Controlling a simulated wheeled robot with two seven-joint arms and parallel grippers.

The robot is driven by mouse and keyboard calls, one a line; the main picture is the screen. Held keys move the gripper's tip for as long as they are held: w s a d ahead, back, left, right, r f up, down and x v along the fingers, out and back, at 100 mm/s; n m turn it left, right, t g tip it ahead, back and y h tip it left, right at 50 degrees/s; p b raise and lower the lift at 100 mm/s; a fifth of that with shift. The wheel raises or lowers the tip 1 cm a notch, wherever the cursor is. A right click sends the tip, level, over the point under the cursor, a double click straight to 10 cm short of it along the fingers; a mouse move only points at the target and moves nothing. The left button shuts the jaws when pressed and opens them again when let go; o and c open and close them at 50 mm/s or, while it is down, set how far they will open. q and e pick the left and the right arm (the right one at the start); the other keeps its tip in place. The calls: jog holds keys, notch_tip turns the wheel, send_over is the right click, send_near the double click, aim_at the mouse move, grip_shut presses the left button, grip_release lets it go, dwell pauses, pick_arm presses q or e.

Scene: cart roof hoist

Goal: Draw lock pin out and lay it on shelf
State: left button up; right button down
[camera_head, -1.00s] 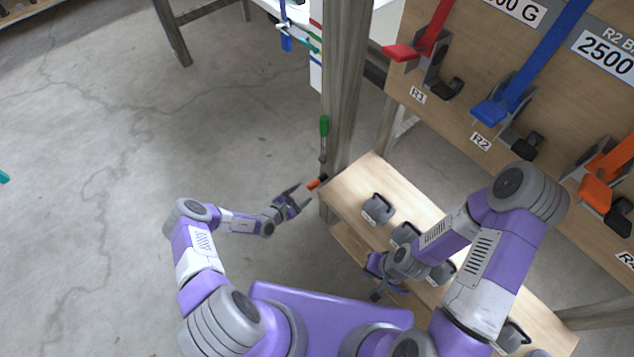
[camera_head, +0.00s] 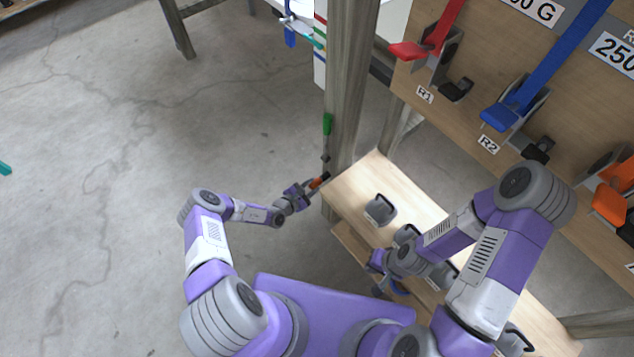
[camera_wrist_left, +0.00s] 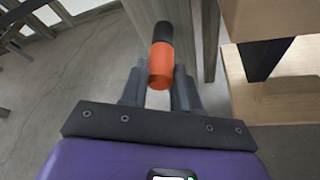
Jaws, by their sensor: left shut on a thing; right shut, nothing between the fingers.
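The lock pin has an orange grip (camera_head: 315,184) and a dark end at the grey post, just left of the shelf's near corner. In the left wrist view the orange grip (camera_wrist_left: 161,65) lies between the fingers, with its black part toward the post. My left gripper (camera_head: 311,187) is shut on the orange grip. The shelf (camera_head: 350,186) is a pale wooden board to the right of the post. My right gripper (camera_head: 383,284) is shut and empty at the shelf's front edge; its tips are partly hidden.
Several grey weights, one of them near the left end (camera_head: 381,210), stand on the shelf. A green handle (camera_head: 327,124) is on the post (camera_head: 348,90) above the pin. Coloured levers, red (camera_head: 408,51) and blue (camera_head: 500,117), are on the board behind. Open floor lies to the left.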

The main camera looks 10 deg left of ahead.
pick_arm(q)
grip_shut()
jog(key=shift+s+a, duration=0.1)
jog(key=shift+s, duration=0.05)
jog(key=shift+s+a+p, duration=0.5)
jog(key=shift+s+a, duration=0.4)
jog(key=shift+s, duration=0.2)
jog(key=shift+s+a+p, duration=0.5)
jog(key=shift+s+a, duration=0.35)
jog(key=shift+s, duration=0.25)
